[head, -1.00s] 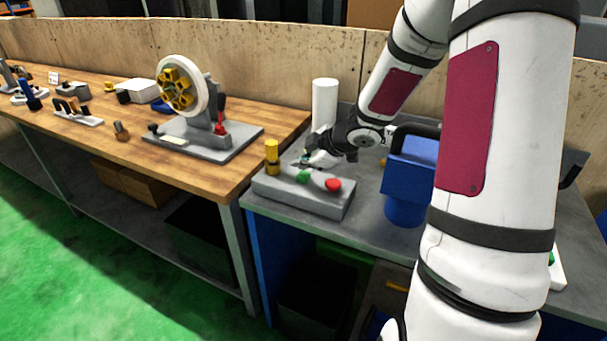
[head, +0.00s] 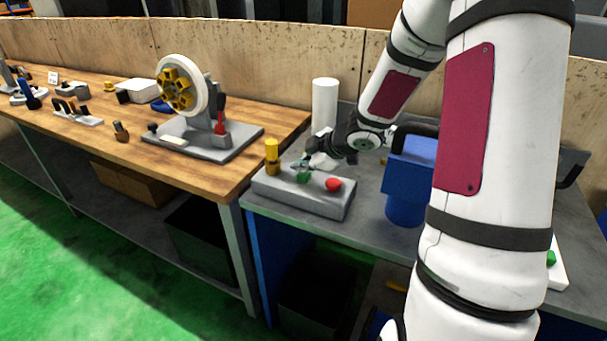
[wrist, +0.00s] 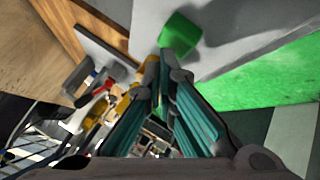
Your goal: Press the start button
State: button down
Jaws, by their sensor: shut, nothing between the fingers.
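The control box (head: 300,195) is a grey slab near the front left corner of the grey bench. On it stand a green button (head: 303,177), a red button (head: 333,184) and a yellow post (head: 272,155). My gripper (head: 306,163) is shut and empty, with its tips just behind and above the green button. In the wrist view, the fingertips (wrist: 168,62) lie close to the green button (wrist: 181,36) and partly overlap its edge. I cannot tell whether they touch it.
A blue container (head: 408,180) stands right of the control box, and a white cylinder (head: 324,104) stands behind it.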

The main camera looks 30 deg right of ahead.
aim_at(303, 176)
jog(key=shift+f+b, duration=0.4)
jog(key=shift+f, duration=0.2)
dwell(0.7)
jog(key=shift+r, duration=0.15)
dwell(0.3)
jog(key=shift+r+p, duration=0.9)
jog(key=shift+p, duration=0.4)
notch_tip(303, 176, up, 3)
jog(key=p, duration=0.3)
jog(key=shift+s+p, duration=0.1)
jog(key=shift+p, duration=0.25)
jog(key=shift+r+p, duration=1)
jog(key=shift+p, duration=0.35)
